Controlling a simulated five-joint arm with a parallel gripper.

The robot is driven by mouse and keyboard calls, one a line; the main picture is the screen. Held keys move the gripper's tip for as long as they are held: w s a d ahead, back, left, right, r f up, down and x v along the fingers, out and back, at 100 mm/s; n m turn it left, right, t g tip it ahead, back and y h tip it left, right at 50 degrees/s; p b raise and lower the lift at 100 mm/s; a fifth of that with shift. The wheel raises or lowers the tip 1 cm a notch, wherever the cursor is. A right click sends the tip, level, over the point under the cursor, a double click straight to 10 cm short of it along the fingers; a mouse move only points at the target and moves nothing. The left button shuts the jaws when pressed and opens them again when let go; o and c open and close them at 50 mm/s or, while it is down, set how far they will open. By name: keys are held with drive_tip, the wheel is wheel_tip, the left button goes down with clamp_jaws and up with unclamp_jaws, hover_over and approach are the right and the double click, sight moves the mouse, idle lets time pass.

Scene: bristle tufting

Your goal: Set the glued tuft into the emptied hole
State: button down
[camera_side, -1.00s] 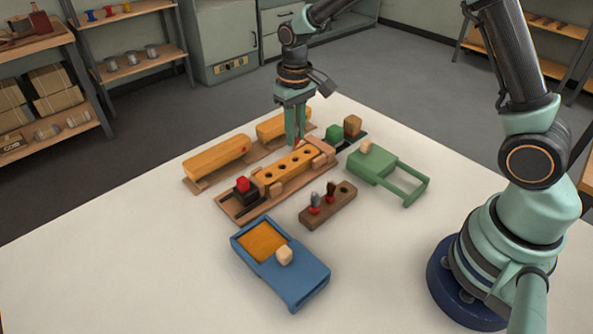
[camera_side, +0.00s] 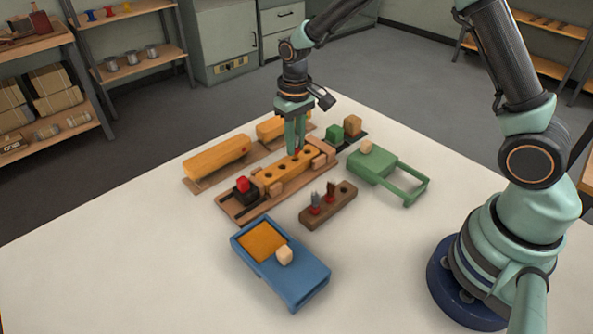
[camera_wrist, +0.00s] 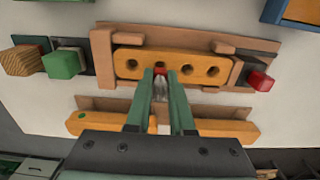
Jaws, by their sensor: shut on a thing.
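My gripper (camera_side: 297,148) is shut on a tuft with grey bristles (camera_wrist: 160,90) and a red end (camera_wrist: 160,69). It points down at the orange block (camera_side: 280,177), which lies in a wooden holder and also shows in the wrist view (camera_wrist: 172,74). In the wrist view the red end covers a spot in the row of dark holes, between a hole on its left (camera_wrist: 135,65) and one on its right (camera_wrist: 187,69). The fingers hide part of this in the side view. I cannot tell whether the red end is in a hole or just above it.
A dark rack (camera_side: 328,207) holds two red-based tufts. Other orange blocks (camera_side: 215,158) lie behind. A blue tray (camera_side: 305,279) and a green frame (camera_side: 375,174) stand nearer and right.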

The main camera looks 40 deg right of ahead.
drive_tip(key=shift+f, duration=0.9)
idle(1.9)
drive_tip(key=c, duration=0.7)
unclamp_jaws()
drive_tip(key=shift+o, duration=0.2)
drive_tip(key=o, duration=0.4)
drive_tip(key=shift+c, duration=0.2)
drive_tip(key=shift+r, duration=0.1)
drive_tip(key=shift+r, duration=3.4)
